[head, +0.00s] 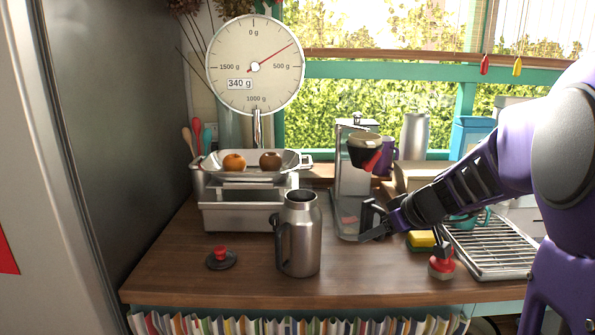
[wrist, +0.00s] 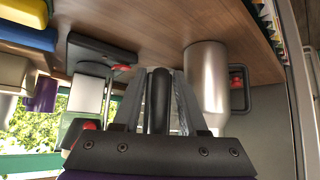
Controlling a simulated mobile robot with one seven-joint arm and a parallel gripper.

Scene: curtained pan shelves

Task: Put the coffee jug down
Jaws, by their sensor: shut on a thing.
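The coffee jug (head: 346,214) looks like a clear glass vessel in front of the coffee machine, right of the steel jug. My gripper (head: 376,220) is at its right side, shut on its black handle, which shows as a dark upright bar (wrist: 158,100) between the fingers in the wrist view. The glass is hard to make out. I cannot tell whether its base touches the counter. The steel jug (head: 301,235) stands upright on the counter with its black handle to the left; it also shows in the wrist view (wrist: 207,85), which is upside down.
The coffee machine (head: 353,160) stands behind, its black brew basket above. A scale (head: 245,218) with two fruits is back left. A black disc with red knob (head: 221,258) lies left. A sponge (head: 422,240), red-based tool (head: 441,265) and wire rack (head: 490,250) are right. The front middle counter is clear.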

